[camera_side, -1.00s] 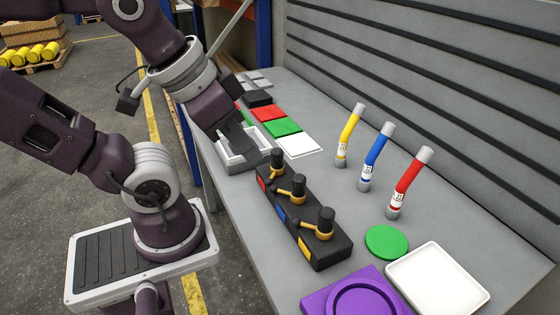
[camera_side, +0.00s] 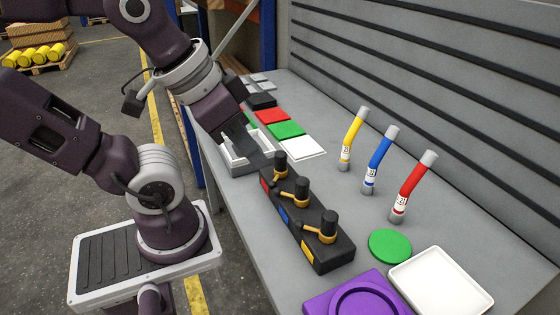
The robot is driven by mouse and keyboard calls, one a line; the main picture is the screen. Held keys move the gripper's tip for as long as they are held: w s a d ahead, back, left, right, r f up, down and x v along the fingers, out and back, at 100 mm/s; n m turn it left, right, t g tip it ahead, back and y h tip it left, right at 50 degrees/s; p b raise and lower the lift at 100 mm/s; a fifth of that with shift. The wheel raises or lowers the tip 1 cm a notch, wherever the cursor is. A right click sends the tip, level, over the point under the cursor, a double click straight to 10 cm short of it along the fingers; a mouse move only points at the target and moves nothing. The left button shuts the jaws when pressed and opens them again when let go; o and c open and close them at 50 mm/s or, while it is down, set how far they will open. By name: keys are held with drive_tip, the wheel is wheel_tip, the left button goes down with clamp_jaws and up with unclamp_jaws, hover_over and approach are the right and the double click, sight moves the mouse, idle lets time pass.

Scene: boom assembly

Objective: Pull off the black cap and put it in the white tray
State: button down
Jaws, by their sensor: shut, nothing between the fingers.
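Black caps stand upright on a black block: one at the far end (camera_side: 281,163), one in the middle (camera_side: 301,190) and one at the near end (camera_side: 329,226). Each has a yellow-orange piece around or beside its lower part. The black block (camera_side: 335,258) carries red, blue and yellow labels. The white tray (camera_side: 440,283) lies at the front right and is empty. My gripper (camera_side: 262,160) is shut and holds nothing. It points down beside the far end of the block, close to the far cap; whether it touches is unclear.
A grey-white open box (camera_side: 232,165) sits behind my gripper. A green disc (camera_side: 390,244) and purple plate (camera_side: 320,303) lie near the tray. The table between block and tubes is clear.

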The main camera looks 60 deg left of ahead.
drive_tip(key=c, duration=1.8)
unclamp_jaws()
drive_tip(key=shift+w+a, duration=0.1)
drive_tip(key=shift+w, duration=0.05)
drive_tip(key=o, duration=0.7)
drive_tip(key=w+a+m, duration=0.1)
drive_tip(key=w+a+m+g, duration=0.1)
drive_tip(key=w, duration=0.1)
drive_tip(key=w+a+m, duration=0.1)
drive_tip(key=m, duration=0.1)
drive_tip(key=shift+w+f+y, duration=0.1)
drive_tip(key=shift+w+y, duration=0.25)
drive_tip(key=shift+y, duration=0.05)
drive_tip(key=shift+o, duration=0.5)
drive_tip(key=w+a+f+m+g, duration=0.2)
drive_tip(key=w+a+f+m, duration=0.1)
drive_tip(key=w+a+m, duration=0.3)
drive_tip(key=shift+w+a+f+m+g, duration=0.2)
drive_tip(key=shift+a+m+g, duration=0.15)
drive_tip(key=shift+a, duration=0.35)
drive_tip(key=m+g, duration=0.2)
drive_tip(key=m, duration=0.5)
hover_over(281, 153)
drive_tip(key=shift+h, duration=0.4)
wheel_tip(281, 153, down, 7)
drive_tip(key=shift+f, duration=0.1)
wheel_tip(281, 153, down, 6)
drive_tip(key=shift+f, duration=0.5)
drive_tip(key=shift+c, duration=0.2)
